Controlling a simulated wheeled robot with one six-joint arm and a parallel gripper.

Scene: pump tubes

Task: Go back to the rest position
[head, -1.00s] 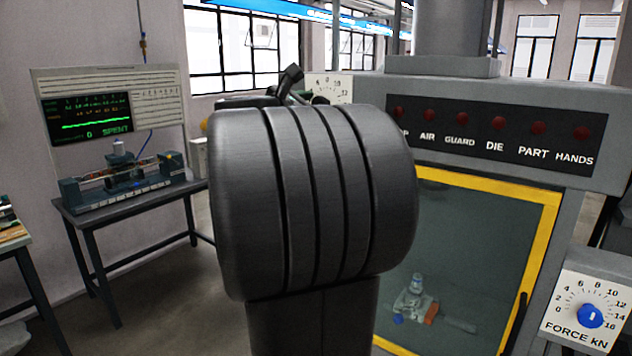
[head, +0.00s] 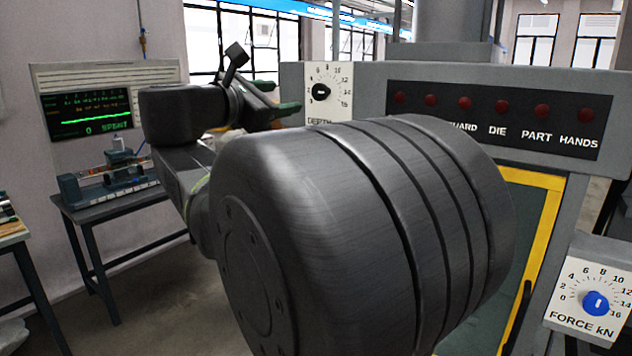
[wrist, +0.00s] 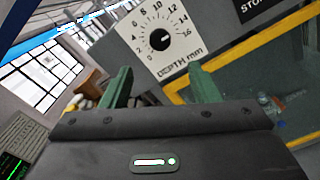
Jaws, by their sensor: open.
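My gripper (head: 284,97) shows at upper centre left in the head view, its green fingers pointing right towards the press's depth panel. In the wrist view my gripper (wrist: 160,76) has its two green fingers well apart with nothing between them. It is open and empty. The white DEPTH mm dial panel (wrist: 170,62) with a black knob lies beyond the fingers; it also shows in the head view (head: 346,101). My arm's large dark joint fills the middle of the head view and hides much of the press front.
The grey press has a row of red lamps (head: 465,103) and a yellow-framed guard (head: 530,178). A FORCE kN dial with a blue knob (head: 596,303) is at right. A bench (head: 125,204) with a fixture stands at left below a lit screen (head: 90,115). Open floor shows at lower left.

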